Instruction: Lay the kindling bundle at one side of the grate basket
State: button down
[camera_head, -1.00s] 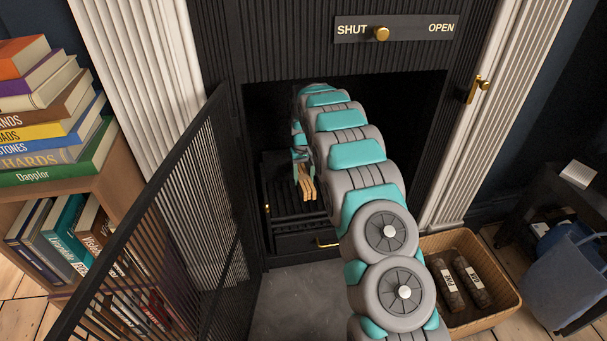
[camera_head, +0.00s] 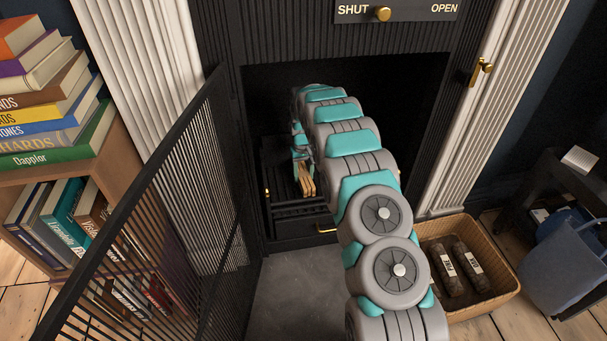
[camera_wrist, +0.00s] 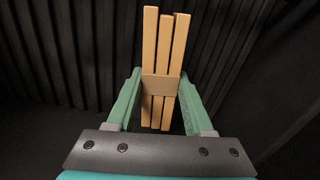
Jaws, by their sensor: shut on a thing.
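The kindling bundle (camera_wrist: 163,60) is a few pale wooden sticks held by a tan band. In the wrist view my gripper (camera_wrist: 161,88) is shut on it at the band, with a green finger on each side. In the head view the bundle (camera_head: 306,180) hangs below my gripper (camera_head: 302,158), inside the fireplace opening. The dark grate basket (camera_head: 282,190) lies low in the opening, around and below the bundle. My arm hides its right part. I cannot tell whether the bundle touches the grate.
A black mesh screen door (camera_head: 150,200) stands open at the left. A brass knob (camera_head: 383,14) sits by SHUT on the plate above. A wicker basket (camera_head: 505,285) with labelled logs stands at the lower right. A bookcase (camera_head: 95,190) is at the far left.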

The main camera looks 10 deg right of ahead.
jog(key=shift+f, duration=0.55)
jog(key=shift+c, duration=1)
grip_release()
